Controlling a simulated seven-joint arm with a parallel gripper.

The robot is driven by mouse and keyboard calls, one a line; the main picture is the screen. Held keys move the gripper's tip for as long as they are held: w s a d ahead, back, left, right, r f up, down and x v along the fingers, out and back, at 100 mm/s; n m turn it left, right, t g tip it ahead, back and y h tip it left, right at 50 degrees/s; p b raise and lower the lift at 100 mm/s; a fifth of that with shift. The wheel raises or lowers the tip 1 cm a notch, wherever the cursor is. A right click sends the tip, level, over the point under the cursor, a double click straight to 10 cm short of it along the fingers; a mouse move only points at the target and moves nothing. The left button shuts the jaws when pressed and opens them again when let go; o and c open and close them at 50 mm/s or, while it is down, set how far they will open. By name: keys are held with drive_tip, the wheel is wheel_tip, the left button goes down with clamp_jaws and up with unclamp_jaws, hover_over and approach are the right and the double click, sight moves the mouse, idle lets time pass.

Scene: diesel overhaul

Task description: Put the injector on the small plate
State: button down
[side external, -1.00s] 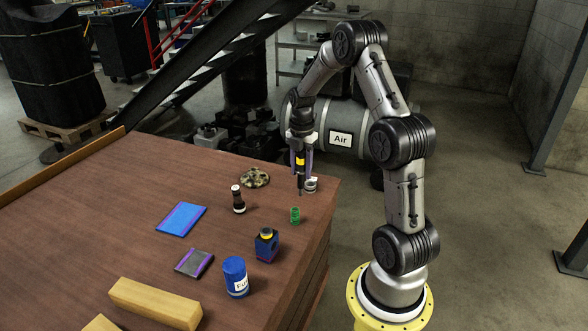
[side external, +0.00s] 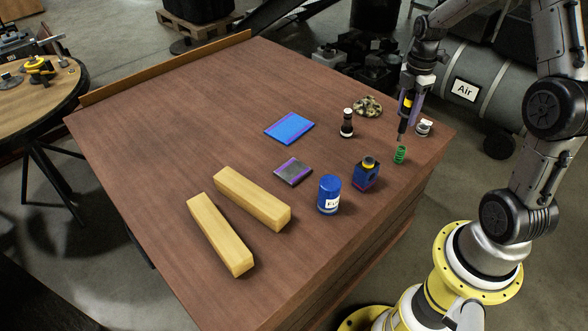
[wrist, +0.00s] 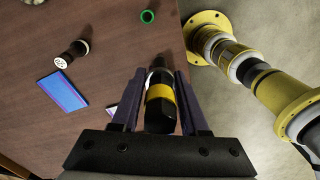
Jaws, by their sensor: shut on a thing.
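The injector (side external: 402,125) is dark with a yellow band. My gripper (side external: 411,104) is shut on it near the right far corner of the wooden table, holding it upright, tip down. In the wrist view the injector (wrist: 160,98) sits between both fingers (wrist: 158,88). The small plate (side external: 293,171), dark grey with purple edges, lies flat on the table, left of and nearer than my gripper. In the wrist view only a sliver beside the left finger may be this plate. A larger blue plate (side external: 289,128) with purple edges lies behind it.
Near the injector are a green spring (side external: 399,155) and a small metal part (side external: 424,127). A black-and-white part (side external: 347,123), a mottled disc (side external: 368,106), a blue yellow-topped block (side external: 366,174) and a blue can (side external: 329,195) stand around. Two wooden beams (side external: 253,198) lie in front.

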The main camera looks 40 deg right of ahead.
drive_tip(key=w+a+r+n, duration=0.15)
drive_tip(key=w+a, duration=0.25)
drive_tip(key=a, duration=0.7)
drive_tip(key=w+a+n, duration=0.3)
drive_tip(key=a, duration=0.8)
drive_tip(key=w+f, duration=1.3)
drive_tip(key=w, duration=0.1)
drive_tip(key=shift+d, duration=0.25)
drive_tip(key=shift+f, duration=0.3)
drive_tip(key=shift+c, duration=2.1)
unclamp_jaws()
drive_tip(key=shift+s, duration=0.1)
